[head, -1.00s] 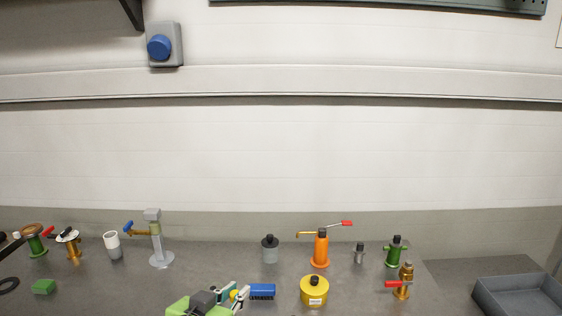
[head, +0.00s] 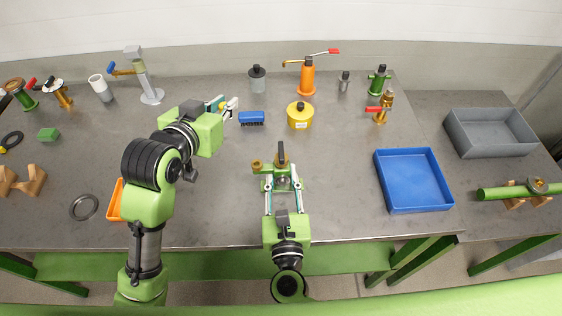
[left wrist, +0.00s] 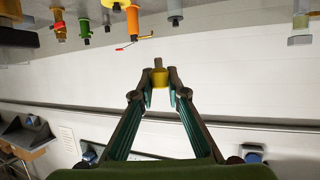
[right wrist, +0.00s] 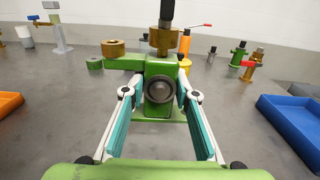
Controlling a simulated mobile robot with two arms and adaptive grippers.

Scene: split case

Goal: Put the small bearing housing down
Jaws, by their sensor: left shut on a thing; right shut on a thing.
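My left gripper (head: 229,106) is shut on a small yellow part (left wrist: 159,77) with a duller stub; it shows between the fingertips in the left wrist view. My right gripper (head: 282,188) is shut on a green block-shaped fitting (right wrist: 160,90) with a round grey-rimmed bore, a brass collar, a dark upright stem and a brass-capped side arm. I cannot tell whether its flat base touches the bench. The frames do not make clear which held part is the small bearing housing.
A blue tray (head: 449,207) and grey bin (head: 453,135) are at right. An orange tray (head: 115,200) is partly behind my left arm. Bench (head: 335,180) right of the right gripper is clear.

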